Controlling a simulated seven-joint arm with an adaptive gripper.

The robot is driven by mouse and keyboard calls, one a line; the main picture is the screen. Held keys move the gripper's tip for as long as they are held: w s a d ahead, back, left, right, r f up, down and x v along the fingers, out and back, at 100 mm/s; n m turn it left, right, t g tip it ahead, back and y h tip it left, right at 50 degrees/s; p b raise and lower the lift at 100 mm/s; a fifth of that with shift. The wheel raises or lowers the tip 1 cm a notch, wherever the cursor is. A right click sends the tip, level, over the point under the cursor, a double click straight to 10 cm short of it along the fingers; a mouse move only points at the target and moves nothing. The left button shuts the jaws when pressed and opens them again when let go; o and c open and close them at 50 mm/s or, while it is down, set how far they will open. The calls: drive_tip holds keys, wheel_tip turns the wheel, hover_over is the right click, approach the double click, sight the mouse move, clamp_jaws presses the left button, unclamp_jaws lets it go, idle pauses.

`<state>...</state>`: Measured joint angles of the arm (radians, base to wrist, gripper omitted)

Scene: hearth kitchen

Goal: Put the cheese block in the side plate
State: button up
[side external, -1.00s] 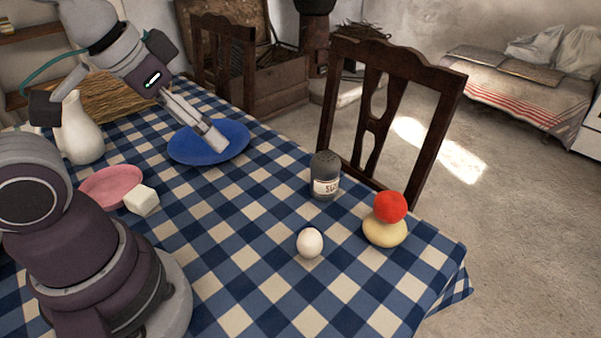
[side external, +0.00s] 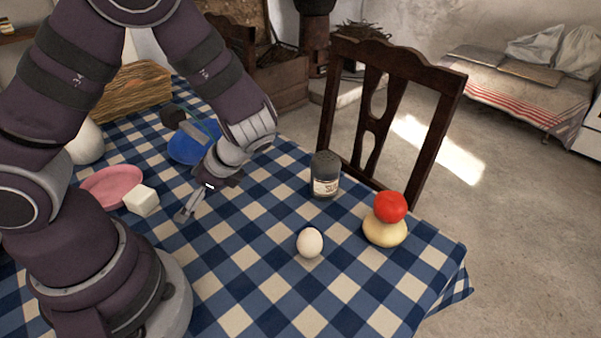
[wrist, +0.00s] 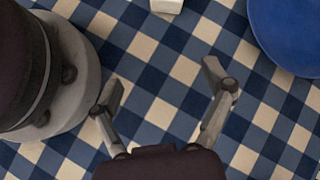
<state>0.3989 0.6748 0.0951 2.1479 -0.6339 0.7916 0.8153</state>
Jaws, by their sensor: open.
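The cheese block, a small white block (side external: 142,200), sits on the checked cloth at the right edge of a pink plate (side external: 108,184). I cannot tell if the block touches the plate's rim. The block also shows at the top edge of the wrist view (wrist: 167,4), partly cut off. A larger blue plate (side external: 188,150) lies further back, partly hidden by my arm; it also shows in the wrist view (wrist: 290,35). My gripper (side external: 184,216) is open and empty above the cloth, to the right of the block. Its spread fingers show in the wrist view (wrist: 158,85).
An egg (side external: 310,242), a dark-lidded shaker (side external: 325,175) and a red ball-like thing (side external: 390,206) on a yellowish round one (side external: 385,231) stand at the right. A white jug (side external: 86,143) is behind my arm. A wooden chair (side external: 375,125) stands at the table edge.

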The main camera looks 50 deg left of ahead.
sight(147, 197)
drive_tip(key=a+m+y, duration=0.1)
drive_tip(key=s+a+f+m+y, duration=0.1)
drive_tip(key=m+y, duration=0.1)
drive_tip(key=s+a+f+m+g+y, duration=0.1)
drive_tip(key=shift+a+y, duration=0.3)
drive_tip(key=shift+a, duration=0.05)
drive_tip(key=shift+a+f+m, duration=0.15)
drive_tip(key=shift+a+m, duration=0.15)
drive_tip(key=shift+a, duration=0.05)
drive_tip(key=x, duration=1)
drive_tip(key=shift+s, duration=0.2)
drive_tip(key=c, duration=1.3)
